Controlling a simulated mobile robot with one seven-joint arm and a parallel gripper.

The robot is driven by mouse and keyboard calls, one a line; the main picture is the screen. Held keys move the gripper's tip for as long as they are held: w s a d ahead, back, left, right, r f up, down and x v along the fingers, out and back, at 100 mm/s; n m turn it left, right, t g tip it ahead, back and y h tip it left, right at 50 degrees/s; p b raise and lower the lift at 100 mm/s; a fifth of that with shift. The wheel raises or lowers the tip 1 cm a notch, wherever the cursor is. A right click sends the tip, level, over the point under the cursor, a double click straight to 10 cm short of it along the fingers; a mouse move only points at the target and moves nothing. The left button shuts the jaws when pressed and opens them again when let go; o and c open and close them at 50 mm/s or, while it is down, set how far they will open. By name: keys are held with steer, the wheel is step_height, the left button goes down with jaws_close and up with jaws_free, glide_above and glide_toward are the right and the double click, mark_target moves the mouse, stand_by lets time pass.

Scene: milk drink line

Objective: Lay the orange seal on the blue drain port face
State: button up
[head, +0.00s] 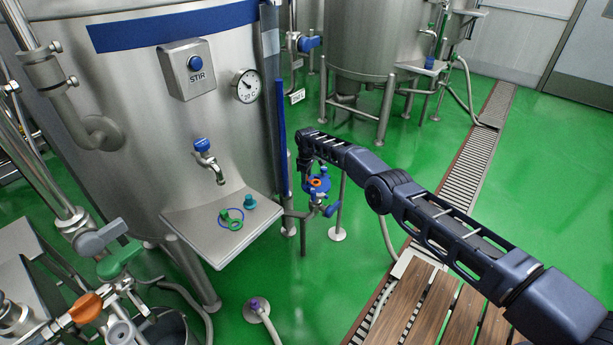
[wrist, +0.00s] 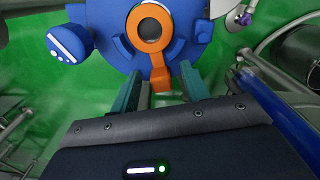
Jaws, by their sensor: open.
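The orange seal (wrist: 166,14) is a flat ring with a long tab. In the wrist view it lies over the middle of the blue drain port face (wrist: 112,27), around a dark central hole, and its tab points down toward me. It looks centred, but I cannot tell whether it touches all round. My gripper (wrist: 160,78) is open, with one teal finger on each side of the tab and gaps between. In the head view the seal (head: 316,182) is a small orange spot on the blue port (head: 325,187), just below the end of my arm.
A steel tray (head: 190,222) on the tank at left holds a blue ring, a green piece and a teal piece. A tap (head: 208,160) hangs above it. A wooden slatted platform (head: 405,305) and a floor drain grate (head: 470,160) lie to the right. Green floor is open between.

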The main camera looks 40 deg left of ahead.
steer(key=shift+r, duration=0.1)
step_height(320, 180, up, 11)
steer(key=shift+f, duration=0.2)
stand_by(0.5)
